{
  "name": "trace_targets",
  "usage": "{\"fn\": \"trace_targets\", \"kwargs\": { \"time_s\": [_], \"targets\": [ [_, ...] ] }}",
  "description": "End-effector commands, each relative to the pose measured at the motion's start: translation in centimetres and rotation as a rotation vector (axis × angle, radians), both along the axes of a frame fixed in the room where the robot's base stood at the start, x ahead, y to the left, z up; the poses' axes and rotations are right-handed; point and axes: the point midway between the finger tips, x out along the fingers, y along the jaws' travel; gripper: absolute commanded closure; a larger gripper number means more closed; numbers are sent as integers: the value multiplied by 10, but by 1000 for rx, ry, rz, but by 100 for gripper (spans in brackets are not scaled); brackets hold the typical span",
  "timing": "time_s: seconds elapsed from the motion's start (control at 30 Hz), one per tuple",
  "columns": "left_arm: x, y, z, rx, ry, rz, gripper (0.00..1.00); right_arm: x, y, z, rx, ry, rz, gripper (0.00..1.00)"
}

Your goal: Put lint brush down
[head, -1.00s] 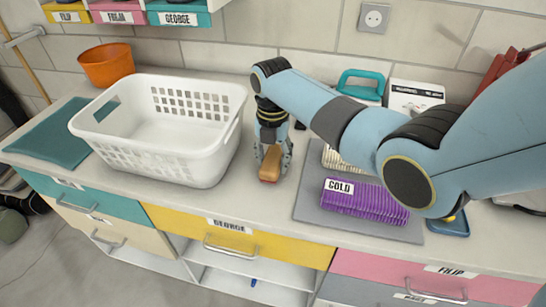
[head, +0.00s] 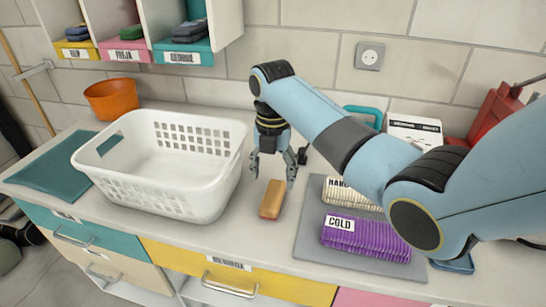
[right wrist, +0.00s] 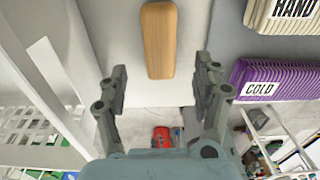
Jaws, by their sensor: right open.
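The lint brush (head: 271,199), a tan wooden block shape, lies flat on the pale counter between the white laundry basket and the grey mat. It also shows in the right wrist view (right wrist: 158,40), apart from the fingers. My right gripper (head: 272,172) is open and empty just above and behind the brush in the head view. In the right wrist view its two fingers (right wrist: 162,92) stand wide apart with nothing between them. The brush's underside is hidden. My left gripper is in neither view.
The white basket (head: 150,187) stands close on the left. The grey mat (head: 309,230) on the right bears a purple stack labelled COLD (head: 366,236) and a cream stack labelled HAND (head: 350,193). An orange bowl (head: 111,98) stands at the back left.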

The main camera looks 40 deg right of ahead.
Motion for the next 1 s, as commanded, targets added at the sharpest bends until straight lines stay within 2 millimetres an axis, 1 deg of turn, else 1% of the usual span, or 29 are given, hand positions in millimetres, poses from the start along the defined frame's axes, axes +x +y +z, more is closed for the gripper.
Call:
{"fn": "trace_targets", "kwargs": {
  "time_s": [0.03, 0.1, 0.2, 0.3, 0.43, 1.0],
  "targets": [
    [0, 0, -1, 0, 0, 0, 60, 1, 0, 11, 0, -4, 0, 33],
    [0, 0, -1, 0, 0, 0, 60, 1, 0, 24, 0, -4, 1, 33],
    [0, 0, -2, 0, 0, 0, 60, 1, 0, 38, 1, -2, 0, 33],
    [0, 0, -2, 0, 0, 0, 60, 1, 0, 46, 1, -2, 0, 33],
    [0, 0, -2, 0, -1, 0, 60, 0, 0, 49, 0, 0, 0, 33],
    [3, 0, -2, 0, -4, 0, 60, 0, 0, 49, 1, 1, 0, 33]
  ]
}}
